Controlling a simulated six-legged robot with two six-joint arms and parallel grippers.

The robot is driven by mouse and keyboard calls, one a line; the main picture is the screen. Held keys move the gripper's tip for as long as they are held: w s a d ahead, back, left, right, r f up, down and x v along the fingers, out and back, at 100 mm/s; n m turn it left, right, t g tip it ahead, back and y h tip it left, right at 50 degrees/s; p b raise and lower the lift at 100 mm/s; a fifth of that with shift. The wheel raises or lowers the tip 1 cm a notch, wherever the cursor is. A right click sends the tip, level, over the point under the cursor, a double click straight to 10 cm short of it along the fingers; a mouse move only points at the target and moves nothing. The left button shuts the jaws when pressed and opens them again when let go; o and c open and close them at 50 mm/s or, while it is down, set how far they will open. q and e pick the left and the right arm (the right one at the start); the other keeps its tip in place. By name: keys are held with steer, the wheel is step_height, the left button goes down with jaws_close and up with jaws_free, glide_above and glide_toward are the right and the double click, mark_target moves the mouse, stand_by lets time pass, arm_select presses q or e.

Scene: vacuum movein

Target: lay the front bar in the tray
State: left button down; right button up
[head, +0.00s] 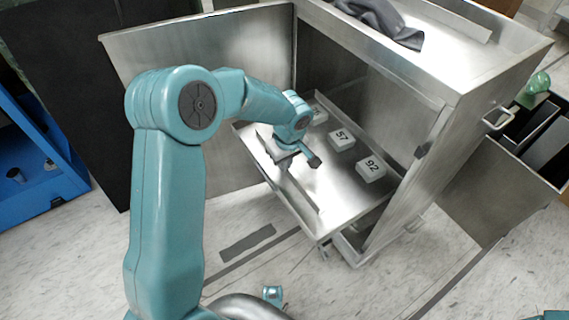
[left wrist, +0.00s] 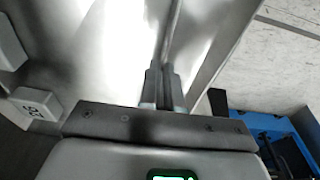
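The steel tray (head: 345,200) is pulled out of the open cabinet. White blocks marked 57 (head: 341,138) and 92 (head: 371,169) sit in it, with a third block partly hidden behind my left arm. My left gripper (head: 289,168) is low over the tray's left part. In the left wrist view its two fingers (left wrist: 161,88) are close together around a thin grey metal bar (left wrist: 174,35), which runs away from the fingertips. I cannot tell whether the bar touches the tray floor. Numbered blocks also show at the left of the wrist view (left wrist: 37,103). My right gripper is not in view.
The steel cabinet's open door (head: 215,50) stands to the left of the tray. A dark cloth (head: 385,20) lies on the cabinet top. An open bin (head: 540,130) with a green item stands at the right. A blue frame (head: 35,160) is at the far left.

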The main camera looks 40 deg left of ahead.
arm_select(q)
steer(key=shift+r, duration=0.15)
steer(key=c, duration=1.7)
jaws_free()
steer(key=shift+f, duration=0.2)
steer(key=o, duration=0.3)
steer(key=shift+o, duration=0.2)
steer(key=shift+r, duration=0.3)
step_height(320, 180, up, 12)
steer(key=d+p, duration=0.1)
steer(key=p, duration=0.2)
steer(key=shift+s+d+f, duration=0.15)
steer(key=shift+s+d, duration=0.2)
